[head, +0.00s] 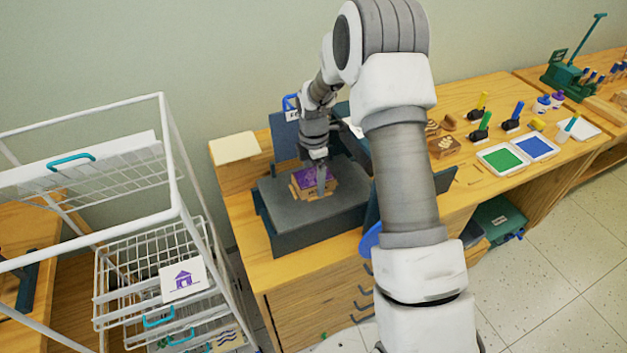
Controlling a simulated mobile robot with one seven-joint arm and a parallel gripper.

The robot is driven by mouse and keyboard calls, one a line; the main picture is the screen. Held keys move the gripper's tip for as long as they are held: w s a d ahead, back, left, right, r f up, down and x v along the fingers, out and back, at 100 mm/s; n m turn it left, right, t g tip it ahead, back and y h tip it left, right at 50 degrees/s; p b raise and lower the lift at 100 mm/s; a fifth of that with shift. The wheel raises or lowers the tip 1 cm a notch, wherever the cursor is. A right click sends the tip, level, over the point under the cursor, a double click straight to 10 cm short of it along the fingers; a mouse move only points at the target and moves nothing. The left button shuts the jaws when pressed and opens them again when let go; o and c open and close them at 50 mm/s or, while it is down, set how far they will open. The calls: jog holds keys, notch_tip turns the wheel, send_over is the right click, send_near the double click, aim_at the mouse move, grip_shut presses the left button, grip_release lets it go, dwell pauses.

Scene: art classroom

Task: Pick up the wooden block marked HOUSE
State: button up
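A wooden block with a purple face (304,178) lies on the dark grey bed of a press-like stand (345,207) on the wooden bench. Any lettering on it is too small to read, so I cannot confirm the HOUSE mark. My gripper (321,178) points down right over this block, its fingers at or just above it. I cannot tell whether they touch it or how far apart they are. My arm hides part of the stand and the bench behind it. Another brown block with a pale pattern (444,146) sits on the bench to the right of my arm.
A white wire basket rack (180,215) stands close on the left, with a purple house card (183,280) on it. Green and blue ink pads (535,147) and several coloured-handled tools lie to the right. A blank sheet (234,148) lies at the bench's back left.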

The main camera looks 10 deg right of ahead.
jog(key=c, duration=1.2)
jog(key=shift+r, duration=0.15)
